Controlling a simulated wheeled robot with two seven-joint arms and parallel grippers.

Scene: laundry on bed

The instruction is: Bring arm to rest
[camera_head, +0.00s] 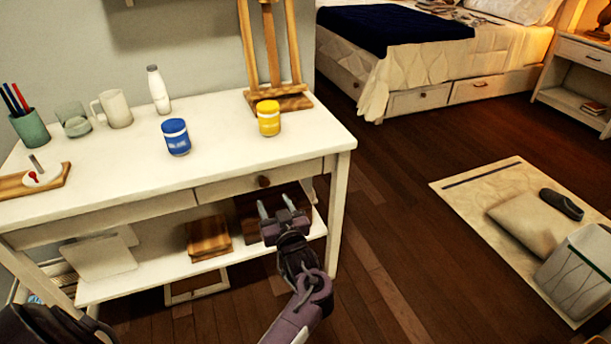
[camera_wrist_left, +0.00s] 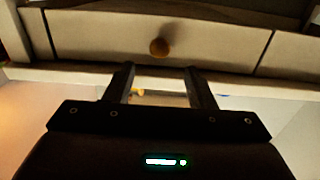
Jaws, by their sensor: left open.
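My left gripper (camera_head: 273,211) is in front of the white table (camera_head: 110,168), below its drawer (camera_head: 255,182) and near the lower shelf. Its two fingers are apart with nothing held between them. In the left wrist view the open fingers of my left gripper (camera_wrist_left: 160,84) point toward the drawer front (camera_wrist_left: 210,52) and its round knob (camera_wrist_left: 159,47). My right gripper is not in view.
A blue jar (camera_head: 176,137), yellow jar (camera_head: 268,118), white bottle (camera_head: 158,90), mug (camera_head: 115,108) and pen cup (camera_head: 30,130) stand on the table. A wooden easel (camera_head: 273,55) stands at its back. Right of the table, the wooden floor (camera_head: 390,200) is clear up to a rug (camera_head: 462,190).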

